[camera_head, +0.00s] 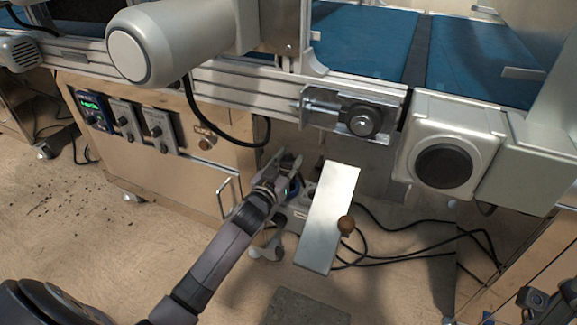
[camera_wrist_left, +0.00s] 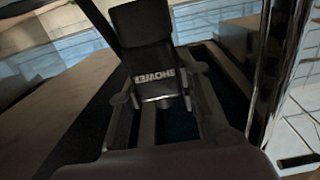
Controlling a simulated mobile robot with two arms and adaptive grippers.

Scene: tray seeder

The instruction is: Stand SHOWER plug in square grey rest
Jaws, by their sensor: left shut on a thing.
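The SHOWER plug (camera_wrist_left: 155,68) is a black block with white lettering in the left wrist view. The lettering reads upside down. My left gripper (camera_head: 287,172) is shut on the plug, beside the wooden cabinet and to the left of a tilted metal plate. In the head view the plug is too small and covered by the gripper to make out clearly. A dark grey square (camera_head: 303,308) lies flat on the floor at the bottom of the head view; I cannot tell for sure that it is the rest. My right gripper is not in view.
The shiny metal plate (camera_head: 328,215), with a brown knob, stands close right of my gripper. Black cables (camera_head: 400,238) lie on the floor behind it. The wooden cabinet (camera_head: 165,165) with a metal handle is on the left. The conveyor frame (camera_head: 240,88) hangs over. The front floor is mostly clear.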

